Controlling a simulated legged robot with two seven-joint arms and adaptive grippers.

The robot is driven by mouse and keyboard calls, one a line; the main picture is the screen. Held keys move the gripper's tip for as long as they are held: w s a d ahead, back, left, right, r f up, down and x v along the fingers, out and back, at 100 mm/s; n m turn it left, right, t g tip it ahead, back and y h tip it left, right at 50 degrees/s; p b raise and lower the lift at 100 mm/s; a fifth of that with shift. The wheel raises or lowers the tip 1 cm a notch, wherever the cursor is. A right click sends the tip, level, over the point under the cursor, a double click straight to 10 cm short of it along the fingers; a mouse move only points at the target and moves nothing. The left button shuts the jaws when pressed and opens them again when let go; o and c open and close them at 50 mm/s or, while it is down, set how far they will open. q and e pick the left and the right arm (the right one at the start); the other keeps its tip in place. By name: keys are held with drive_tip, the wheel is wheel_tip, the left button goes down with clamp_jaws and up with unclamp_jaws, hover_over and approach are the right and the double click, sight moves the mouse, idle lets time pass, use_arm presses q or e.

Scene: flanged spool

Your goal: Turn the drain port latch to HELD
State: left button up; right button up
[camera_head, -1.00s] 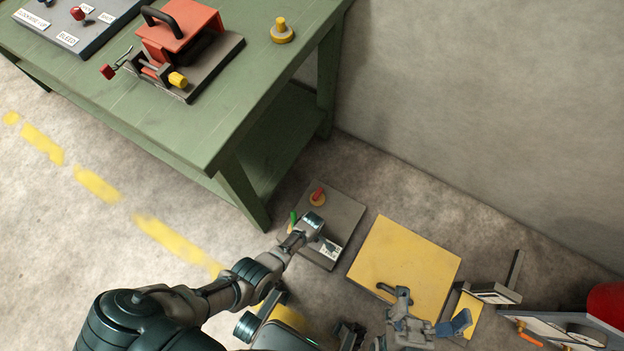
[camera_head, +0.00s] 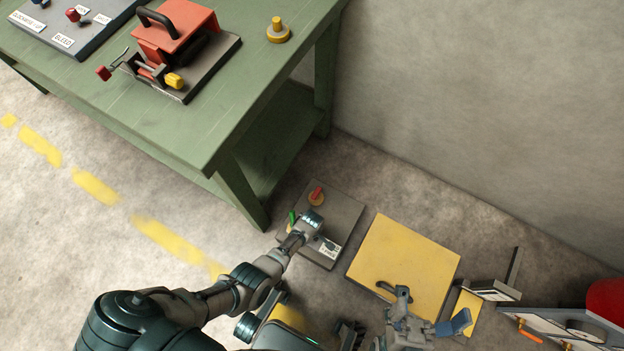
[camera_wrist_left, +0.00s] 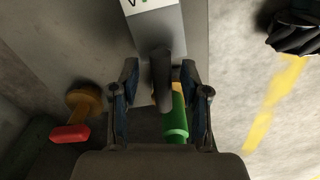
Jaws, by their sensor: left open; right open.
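A grey plate (camera_head: 340,208) lies on the floor beside the bench leg. On it are a red lever on a yellow round base (camera_head: 316,196), a green handle (camera_head: 292,217) and a white label (camera_head: 328,250) too small to read. My left gripper is over this plate, mostly hidden by its own wrist in the head view. In the left wrist view, my left gripper (camera_wrist_left: 158,68) is open, with the green handle (camera_wrist_left: 174,120) and a dark bar between its fingers; contact cannot be told. The red lever (camera_wrist_left: 70,133) is to the left. My right gripper (camera_head: 432,306) is open near the yellow panel.
A yellow panel (camera_head: 405,258) lies right of the grey plate. The green bench (camera_head: 215,120) carries a red clamp block, a yellow knob (camera_head: 278,30) and a control panel. A cart with a red drum (camera_head: 606,300) stands at lower right. The wall is behind.

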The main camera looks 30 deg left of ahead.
use_arm(q)
wheel_tip(320, 180, up, 11)
drive_tip(key=shift+f, duration=0.1)
idle(0.3)
drive_tip(key=shift+c, duration=0.2)
